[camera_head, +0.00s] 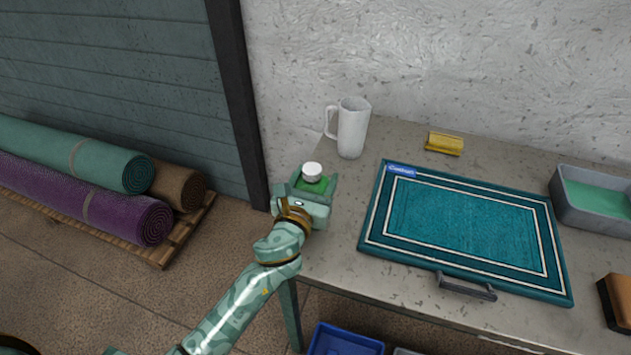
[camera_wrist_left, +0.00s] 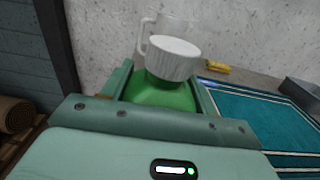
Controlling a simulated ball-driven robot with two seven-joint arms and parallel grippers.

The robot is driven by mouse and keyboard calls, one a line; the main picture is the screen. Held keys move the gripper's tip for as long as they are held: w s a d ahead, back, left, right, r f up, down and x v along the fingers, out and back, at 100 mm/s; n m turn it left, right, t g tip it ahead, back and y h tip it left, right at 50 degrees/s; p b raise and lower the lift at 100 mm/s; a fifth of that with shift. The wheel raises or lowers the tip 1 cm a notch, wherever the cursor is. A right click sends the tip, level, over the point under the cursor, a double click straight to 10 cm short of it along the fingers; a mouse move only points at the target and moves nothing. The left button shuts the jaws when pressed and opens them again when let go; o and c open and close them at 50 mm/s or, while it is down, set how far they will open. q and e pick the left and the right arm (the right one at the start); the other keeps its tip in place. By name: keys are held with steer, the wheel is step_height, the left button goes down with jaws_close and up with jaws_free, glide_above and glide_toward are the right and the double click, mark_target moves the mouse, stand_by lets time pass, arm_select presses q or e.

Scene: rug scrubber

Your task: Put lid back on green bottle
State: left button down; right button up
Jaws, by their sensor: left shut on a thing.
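The green bottle (camera_head: 314,185) is between the fingers of my left gripper (camera_head: 315,179), at the left edge of the table. It also shows in the left wrist view (camera_wrist_left: 163,96). The white lid (camera_head: 312,171) sits at the top of the bottle, above the fingers; it is large in the left wrist view (camera_wrist_left: 173,58). I cannot tell whether the lid is fully seated. My left gripper is shut on the bottle's green body. The bottle's lower part is hidden by the gripper. My right gripper is not in view.
A white mug (camera_head: 352,127) stands just behind the bottle. A teal rug (camera_head: 465,229) on a board fills the table's middle. A yellow object (camera_head: 444,143), a grey tray (camera_head: 590,217) with green contents and a brown block (camera_head: 618,301) lie farther off. Rolled rugs (camera_head: 75,152) lie left.

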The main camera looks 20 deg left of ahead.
arm_select(q)
steer(key=shift+c, duration=2.2)
jaws_free()
steer(key=shift+r, duration=0.1)
steer(key=shift+s, duration=0.3)
steer(key=s, duration=1.1)
steer(key=shift+s+a, duration=0.2)
steer(key=shift+s, duration=0.05)
